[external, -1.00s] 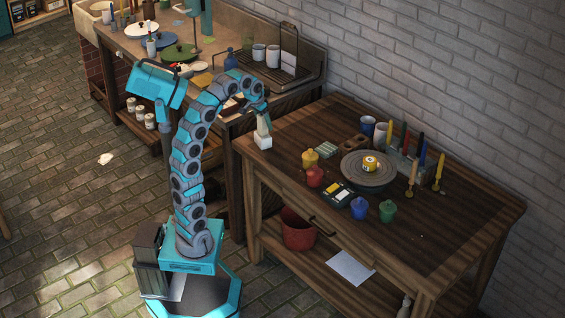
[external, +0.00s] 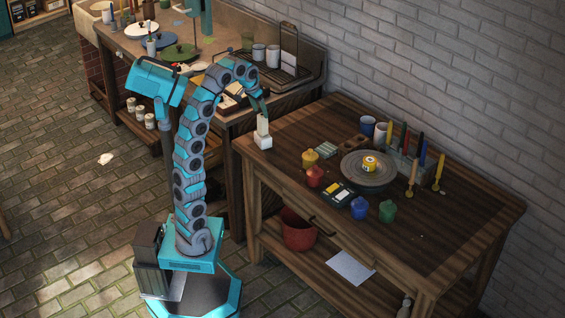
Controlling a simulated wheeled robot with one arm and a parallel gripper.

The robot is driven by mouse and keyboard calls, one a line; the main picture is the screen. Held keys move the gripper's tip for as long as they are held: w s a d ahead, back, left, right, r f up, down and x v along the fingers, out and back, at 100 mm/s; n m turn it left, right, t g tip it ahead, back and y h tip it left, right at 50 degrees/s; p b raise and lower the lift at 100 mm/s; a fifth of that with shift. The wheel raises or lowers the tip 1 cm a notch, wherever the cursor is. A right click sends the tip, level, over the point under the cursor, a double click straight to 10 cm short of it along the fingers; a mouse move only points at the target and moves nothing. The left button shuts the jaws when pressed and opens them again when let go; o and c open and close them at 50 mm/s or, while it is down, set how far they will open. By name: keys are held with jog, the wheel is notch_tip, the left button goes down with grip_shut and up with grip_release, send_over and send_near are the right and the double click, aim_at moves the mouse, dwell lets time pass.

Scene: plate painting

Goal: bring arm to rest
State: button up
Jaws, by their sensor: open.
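My gripper (external: 264,108) points down above the near left corner of the wooden worktable (external: 455,222). It is open, though its fingers are small in the picture. Just below it a pale upright piece (external: 262,126) stands in or on a white block (external: 263,142) on the table corner. I cannot tell whether the fingertips still touch the pale piece. My arm rises from its base and curves over to the right.
The worktable holds a round grey turntable (external: 350,178) with a small yellow item (external: 369,163), a dark palette (external: 338,194), yellow (external: 310,159), red (external: 315,177), blue (external: 359,208) and green (external: 387,211) pots, and several upright brushes. A cluttered sink counter (external: 225,72) stands behind my arm.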

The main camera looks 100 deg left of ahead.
jog(key=w+d+f+m+t+h+b, duration=0.15)
jog(key=w+d+f, duration=0.35)
jog(key=d, duration=0.6)
jog(key=w+d+f+m+h+b, duration=0.1)
jog(key=w+d+f+m+b, duration=0.15)
jog(key=d+f, duration=0.65)
jog(key=s+d+f+m+g+p, duration=0.2)
jog(key=s+d+f, duration=0.4)
jog(key=s+f, duration=0.3)
jog(key=s+d+f+m+g+p, duration=0.2)
jog(key=s+d+f, duration=0.4)
jog(key=s+f, duration=0.3)
jog(key=shift+s+f+m+g, duration=0.25)
jog(key=shift+f+m+g, duration=0.2)
jog(key=shift+g, duration=0.3)
jog(key=shift+d, duration=0.1)
